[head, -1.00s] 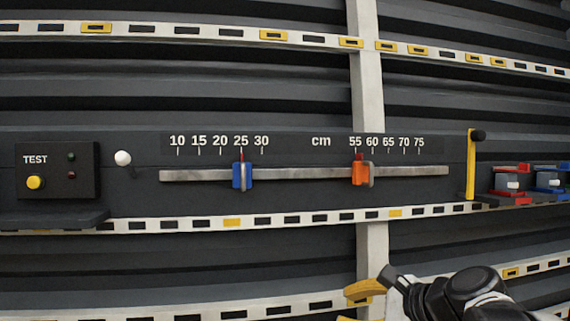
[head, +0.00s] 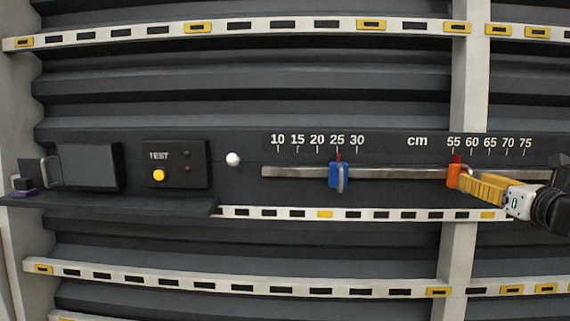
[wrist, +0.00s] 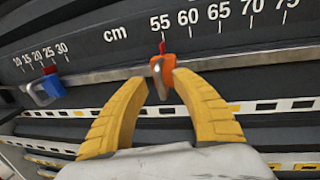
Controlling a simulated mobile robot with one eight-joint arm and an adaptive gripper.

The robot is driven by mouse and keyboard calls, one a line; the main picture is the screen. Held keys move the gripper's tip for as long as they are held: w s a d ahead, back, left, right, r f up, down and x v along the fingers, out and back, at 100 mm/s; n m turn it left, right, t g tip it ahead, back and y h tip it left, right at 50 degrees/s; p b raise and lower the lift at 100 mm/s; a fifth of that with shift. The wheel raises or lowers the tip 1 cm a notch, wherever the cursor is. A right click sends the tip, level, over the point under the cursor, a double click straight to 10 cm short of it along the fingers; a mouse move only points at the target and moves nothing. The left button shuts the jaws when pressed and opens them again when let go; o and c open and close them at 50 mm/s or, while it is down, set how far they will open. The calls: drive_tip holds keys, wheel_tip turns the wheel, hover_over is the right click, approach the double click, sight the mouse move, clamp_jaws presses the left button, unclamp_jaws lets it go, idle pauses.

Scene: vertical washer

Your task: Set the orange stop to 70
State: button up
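The orange stop (head: 453,177) sits on the metal rail (head: 400,173), its red pointer at the 55 mark of the cm scale. The 70 mark (head: 507,141) lies to its right. My gripper (wrist: 163,78) is at the stop, its yellow fingers pointing at it in the wrist view. The fingertips are a little apart, one on either side of the orange stop (wrist: 166,66) and its grey lever (wrist: 157,76). I cannot tell whether both fingers press on it. In the head view my gripper hides the rail just right of the stop.
A blue stop (head: 338,175) sits on the same rail near 25. Left of the rail are a white knob (head: 233,159) and a TEST box (head: 177,164) with a yellow button. A dark shelf (head: 110,206) juts out lower left. The rail between the stops is clear.

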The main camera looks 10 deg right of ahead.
drive_tip(key=shift+w, duration=1.1)
drive_tip(key=shift+c, duration=0.2)
clamp_jaws()
drive_tip(key=s+d, duration=0.3)
drive_tip(key=d, duration=1.1)
drive_tip(key=shift+s+d+b, duration=0.25)
drive_tip(key=shift+d+b, duration=0.05)
drive_tip(key=shift+b, duration=0.15)
drive_tip(key=shift+o, duration=0.2)
unclamp_jaws()
drive_tip(key=shift+s, duration=0.1)
